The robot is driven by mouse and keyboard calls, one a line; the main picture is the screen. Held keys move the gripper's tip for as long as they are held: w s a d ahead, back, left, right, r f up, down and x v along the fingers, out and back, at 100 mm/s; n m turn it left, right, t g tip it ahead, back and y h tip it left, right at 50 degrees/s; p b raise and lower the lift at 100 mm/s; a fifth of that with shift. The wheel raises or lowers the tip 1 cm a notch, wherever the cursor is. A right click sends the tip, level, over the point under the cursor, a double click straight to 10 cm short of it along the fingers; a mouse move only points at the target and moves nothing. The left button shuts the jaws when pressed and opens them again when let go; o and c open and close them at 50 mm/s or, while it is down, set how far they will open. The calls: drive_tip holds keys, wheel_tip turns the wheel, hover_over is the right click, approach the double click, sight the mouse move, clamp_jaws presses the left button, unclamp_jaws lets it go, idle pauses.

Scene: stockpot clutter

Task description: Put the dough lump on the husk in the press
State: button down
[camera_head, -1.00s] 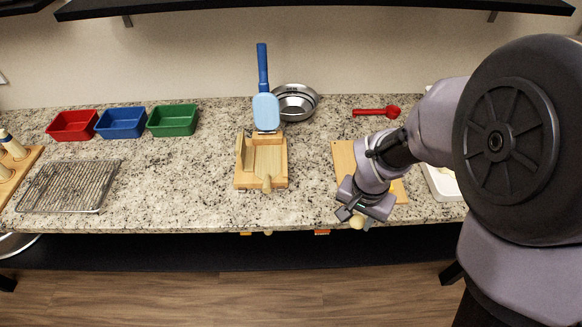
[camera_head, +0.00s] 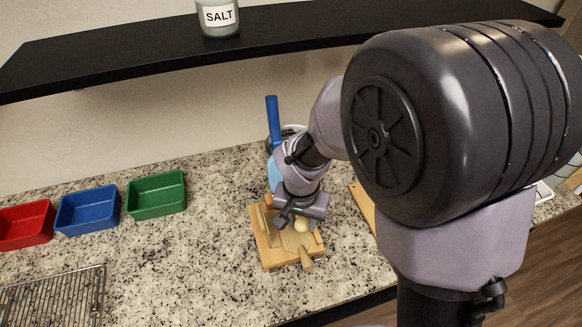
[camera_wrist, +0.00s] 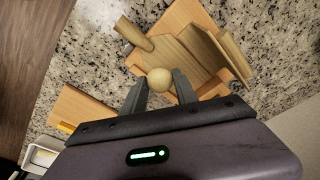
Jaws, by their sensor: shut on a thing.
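The dough lump (camera_wrist: 160,79) is a pale round ball. My gripper (camera_wrist: 158,88) is shut on it, with one finger on each side. In the head view the dough lump (camera_head: 302,226) shows at the tips of my gripper (camera_head: 295,222), over the press. The wooden press (camera_head: 268,257) stands on the counter with its hinged plate raised; it also shows in the wrist view (camera_wrist: 180,14). A flat tan piece, seemingly the husk (camera_wrist: 182,56), lies on its bed. My gripper hides part of the bed. I cannot tell the ball's height above it.
A blue-handled tool (camera_head: 273,120) stands behind the press. Red (camera_head: 25,224), blue (camera_head: 88,209) and green (camera_head: 156,194) bins and a wire rack (camera_head: 60,298) are at the left. A wooden board (camera_head: 363,205) lies right of the press. Counter between bins and press is clear.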

drive_tip(key=w+a, duration=0.1)
drive_tip(key=w+f, duration=0.1)
drive_tip(key=w, duration=0.1)
drive_tip(key=shift+a+b, duration=0.35)
drive_tip(key=shift+a, duration=0.05)
drive_tip(key=shift+f+b, duration=0.9)
drive_tip(key=shift+f, duration=0.75)
drive_tip(key=c, duration=0.9)
unclamp_jaws()
drive_tip(key=shift+c, duration=0.2)
drive_tip(key=shift+r, duration=0.1)
drive_tip(key=r+p, duration=0.1)
drive_tip(key=r, duration=0.2)
drive_tip(key=r+p, duration=0.2)
drive_tip(key=r, duration=0.2)
drive_tip(key=s+r+p, duration=0.1)
drive_tip(key=r, duration=0.3)
drive_tip(key=shift+s+a+r+p, duration=0.15)
drive_tip(key=shift+a+p, duration=0.1)
drive_tip(key=shift+p, duration=0.15)
drive_tip(key=s+d+r+t+y, duration=0.1)
drive_tip(key=s+d+r+t, duration=0.1)
drive_tip(key=s+d+r, duration=0.2)
drive_tip(key=s+d+r+t+y, duration=0.1)
drive_tip(key=s+d+r, duration=0.4)
drive_tip(key=s+r, duration=0.6)
drive_tip(key=shift+s+m+t+y, duration=0.3)
drive_tip(key=shift+s+m+t, duration=0.1)
drive_tip(key=shift+t, duration=0.3)
